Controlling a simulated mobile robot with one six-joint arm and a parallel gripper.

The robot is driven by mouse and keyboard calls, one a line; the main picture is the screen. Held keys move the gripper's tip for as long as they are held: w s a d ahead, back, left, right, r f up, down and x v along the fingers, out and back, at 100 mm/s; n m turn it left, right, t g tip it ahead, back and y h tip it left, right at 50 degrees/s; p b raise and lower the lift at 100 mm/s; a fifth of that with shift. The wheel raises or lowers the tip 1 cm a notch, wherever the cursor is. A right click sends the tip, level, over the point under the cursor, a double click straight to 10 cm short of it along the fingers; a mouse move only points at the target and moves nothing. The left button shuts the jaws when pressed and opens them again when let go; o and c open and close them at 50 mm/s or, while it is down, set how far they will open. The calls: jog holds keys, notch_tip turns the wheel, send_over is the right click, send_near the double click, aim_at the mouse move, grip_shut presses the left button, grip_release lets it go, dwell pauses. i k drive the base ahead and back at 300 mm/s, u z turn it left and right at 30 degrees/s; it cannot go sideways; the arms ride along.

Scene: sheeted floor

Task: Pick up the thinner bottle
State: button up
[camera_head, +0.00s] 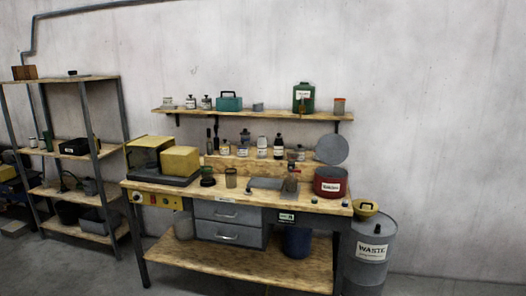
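Several small labelled bottles stand on the low riser at the back of the workbench. Among them are a dark slim bottle (278,147), a pale bottle with a label (262,147) and a shorter bottle (225,148). More small bottles stand on the wall shelf, such as a dark-topped one (190,102). A green canister (303,98) with a label is at that shelf's right. The labels are too small to read, so I cannot tell which is the thinner bottle. My gripper is not in view.
The workbench (222,193) holds a yellow-and-black machine (150,158), a yellow box (181,160) and a red tub (331,182). A grey waste drum (370,252) stands right of it. A shelving rack (70,183) is left. Floor at the lower right is clear.

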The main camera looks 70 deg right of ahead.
aim_at(262, 142)
jog(key=z, duration=0.2)
jog(key=i, duration=0.75)
jog(key=z, duration=1.1)
jog(key=i, duration=0.8)
jog(key=z, duration=0.35)
